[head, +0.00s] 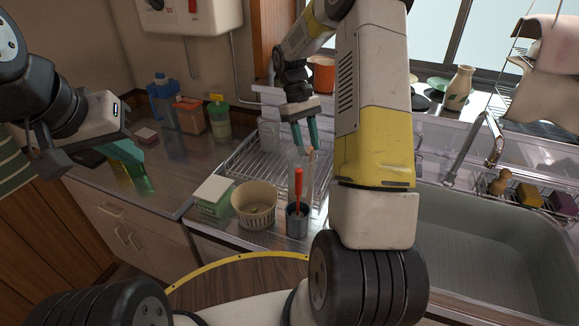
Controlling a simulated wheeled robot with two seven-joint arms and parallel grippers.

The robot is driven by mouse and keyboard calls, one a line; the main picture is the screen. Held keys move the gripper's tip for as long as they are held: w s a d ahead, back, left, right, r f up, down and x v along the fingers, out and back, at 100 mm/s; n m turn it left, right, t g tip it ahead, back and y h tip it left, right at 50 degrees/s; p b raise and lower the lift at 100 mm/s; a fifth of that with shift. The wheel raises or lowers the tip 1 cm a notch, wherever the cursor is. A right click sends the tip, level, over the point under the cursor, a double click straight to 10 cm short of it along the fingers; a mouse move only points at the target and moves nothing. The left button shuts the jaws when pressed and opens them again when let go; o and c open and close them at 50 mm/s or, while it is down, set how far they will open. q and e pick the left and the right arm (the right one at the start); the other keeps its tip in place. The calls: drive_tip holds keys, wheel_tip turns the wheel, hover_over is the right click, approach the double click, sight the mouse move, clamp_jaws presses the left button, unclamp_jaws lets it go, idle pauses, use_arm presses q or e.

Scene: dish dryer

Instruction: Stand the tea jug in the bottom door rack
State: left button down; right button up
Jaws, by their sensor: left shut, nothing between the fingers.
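My left gripper (143,180) is shut and empty, over the counter at the left. I see no door rack in this view.
A dark cup with a red-handled utensil (298,190), a ribbed beige bowl (256,207) and a green-and-white box (213,197) stand in front of the wire rack (240,158). Several bottles (190,115) stand at the back left. The sink (480,240) and tap (465,150) are at right.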

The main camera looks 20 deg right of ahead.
drive_tip(key=x, duration=0.7)
drive_tip(key=shift+s+d+f, duration=0.1)
drive_tip(key=shift+d+f, duration=0.1)
drive_tip(key=shift+f, duration=0.1)
clamp_jaws()
idle(1.1)
